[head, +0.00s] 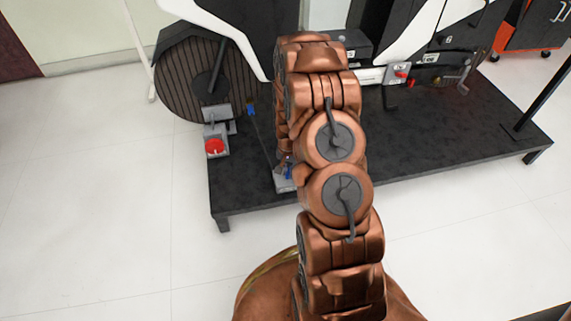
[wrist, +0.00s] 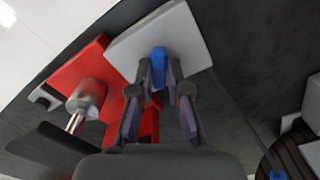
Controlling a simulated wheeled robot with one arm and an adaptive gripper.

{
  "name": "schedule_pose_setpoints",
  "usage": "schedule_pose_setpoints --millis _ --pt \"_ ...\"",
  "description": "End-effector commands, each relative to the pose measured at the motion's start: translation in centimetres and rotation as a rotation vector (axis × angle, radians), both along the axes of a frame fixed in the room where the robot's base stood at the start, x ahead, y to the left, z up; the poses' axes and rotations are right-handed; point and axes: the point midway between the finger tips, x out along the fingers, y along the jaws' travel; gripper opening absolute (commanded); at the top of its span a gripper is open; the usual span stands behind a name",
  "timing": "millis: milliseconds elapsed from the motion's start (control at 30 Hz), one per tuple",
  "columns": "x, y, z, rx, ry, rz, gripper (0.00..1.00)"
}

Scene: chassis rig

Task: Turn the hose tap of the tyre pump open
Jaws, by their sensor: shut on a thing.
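The blue hose tap (wrist: 158,62) stands up against a light grey block (wrist: 188,38) in the wrist view. My gripper (wrist: 160,88) has its two fingers closed on the tap from either side. Red parts of the pump (wrist: 84,76) lie left of and below the grey block, with a metal cylinder (wrist: 88,96) on them. In the head view my arm hides most of the pump and gripper. Only a bit of blue (head: 288,172) and a grey edge (head: 282,184) show beside the arm. The tap's exact angle is hard to tell.
The pump stands on a low black platform (head: 440,130). A large ribbed wheel (head: 185,75) and a grey box with a red knob (head: 215,146) are at its left. A thin dark line runs toward a blue end piece (head: 250,106). White floor (head: 90,190) is clear.

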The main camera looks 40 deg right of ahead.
Motion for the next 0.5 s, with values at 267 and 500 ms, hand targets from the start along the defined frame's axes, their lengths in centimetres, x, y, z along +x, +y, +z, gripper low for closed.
schedule_pose_setpoints --millis 267,500 --pt "0.3 0.26 0.51 -0.002 -0.005 -0.258 0.0" --pt "0.36 0.23 0.49 -0.001 -0.005 -0.486 0.0"
